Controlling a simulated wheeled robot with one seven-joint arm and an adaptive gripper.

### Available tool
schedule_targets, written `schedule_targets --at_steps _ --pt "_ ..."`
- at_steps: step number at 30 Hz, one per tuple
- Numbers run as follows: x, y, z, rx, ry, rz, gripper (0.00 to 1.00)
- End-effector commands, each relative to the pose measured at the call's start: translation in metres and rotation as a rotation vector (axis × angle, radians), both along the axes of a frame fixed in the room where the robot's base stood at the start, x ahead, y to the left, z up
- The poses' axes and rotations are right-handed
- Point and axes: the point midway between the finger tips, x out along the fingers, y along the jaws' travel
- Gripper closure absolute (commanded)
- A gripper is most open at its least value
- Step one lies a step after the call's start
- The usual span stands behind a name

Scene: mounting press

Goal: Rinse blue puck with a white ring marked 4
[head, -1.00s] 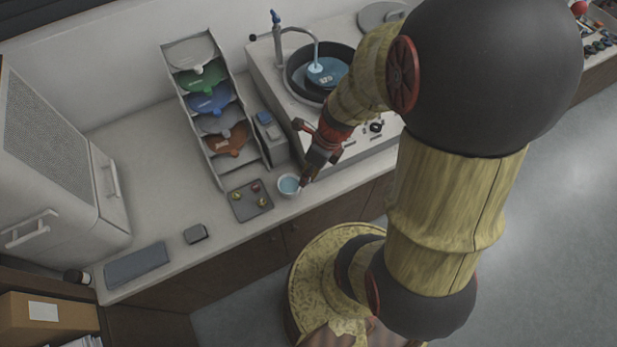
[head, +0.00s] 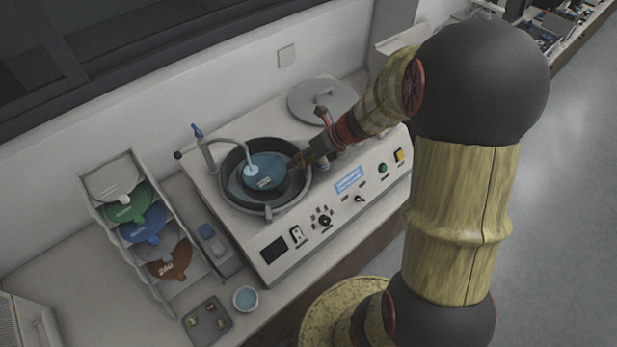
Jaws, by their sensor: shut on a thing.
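My gripper (head: 296,162) is shut, with its tips over the right edge of the blue disc (head: 266,181) in the round black bowl (head: 224,180) of the polishing machine. It holds a small thing, apparently a puck; its colour and number are too small to make out. I cannot tell whether it touches the disc. The spout (head: 226,148) pours a pale stream onto the left part of the disc. A small bowl of bluish water (head: 246,299) stands in front of the machine. The grey tray (head: 205,337) beside it bears several small coloured pucks; I make out no blue one there.
A sloped rack (head: 174,292) of coloured discs stands left of the machine, with a small grey-blue box (head: 213,243) between them. A round grey lid (head: 322,100) lies behind the bowl. The machine's front panel (head: 335,200) carries knobs and buttons. Counter at lower left is clear.

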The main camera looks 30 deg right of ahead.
Motion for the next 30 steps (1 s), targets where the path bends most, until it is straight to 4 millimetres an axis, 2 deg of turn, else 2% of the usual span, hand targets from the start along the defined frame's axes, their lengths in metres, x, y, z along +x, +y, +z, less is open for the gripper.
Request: schedule_targets --at_steps 13,30 --pt "0.004 0.007 -0.002 0.066 -0.064 0.050 1.00" --pt "0.037 0.042 -0.015 0.066 -0.064 0.052 1.00"
